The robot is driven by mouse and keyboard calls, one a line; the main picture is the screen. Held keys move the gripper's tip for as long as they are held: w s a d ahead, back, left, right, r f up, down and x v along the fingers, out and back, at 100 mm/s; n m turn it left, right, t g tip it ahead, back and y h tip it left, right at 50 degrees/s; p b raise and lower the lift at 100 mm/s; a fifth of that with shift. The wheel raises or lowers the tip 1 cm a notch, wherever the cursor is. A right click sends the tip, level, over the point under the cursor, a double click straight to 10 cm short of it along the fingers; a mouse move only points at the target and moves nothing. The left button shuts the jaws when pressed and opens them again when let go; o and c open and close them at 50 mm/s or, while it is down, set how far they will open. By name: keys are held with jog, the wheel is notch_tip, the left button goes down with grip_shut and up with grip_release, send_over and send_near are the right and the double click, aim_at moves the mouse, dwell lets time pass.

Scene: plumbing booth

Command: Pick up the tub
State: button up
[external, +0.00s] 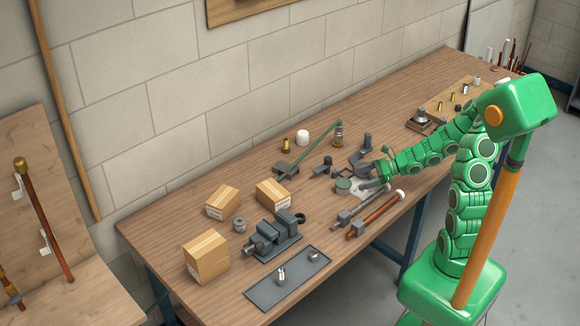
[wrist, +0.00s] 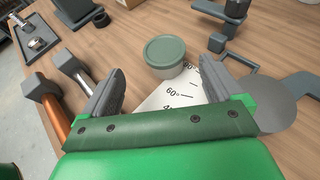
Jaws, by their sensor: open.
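The tub (wrist: 165,57) is a small round container with a grey-green lid and a pale body. In the wrist view it stands upright at the top edge of a white sheet with angle marks, beyond my fingertips and roughly centred between them. My gripper (wrist: 162,85) is open, with nothing between its fingers. In the external view the tub (external: 343,185) stands on the workbench just left of my gripper (external: 372,179), which is low over the table. The tub's far side is hidden.
Two hammer-like tools (external: 371,215) lie on the near side of the tub. A vise (external: 272,238), a dark tray (external: 288,279) and several cardboard boxes (external: 272,193) are farther left. Grey metal parts (external: 365,155) stand behind the gripper. A grey disc (wrist: 265,103) is beside the right finger.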

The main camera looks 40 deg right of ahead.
aim_at(348, 184)
jog(key=shift+x, duration=2.25)
jog(key=shift+d+f+x, duration=0.15)
jog(key=shift+x, duration=1.1)
jog(key=shift+d+f+x, duration=0.1)
jog(key=shift+f+x, duration=0.05)
jog(key=shift+x, duration=1.15)
jog(key=shift+w, duration=0.1)
jog(key=c, duration=1)
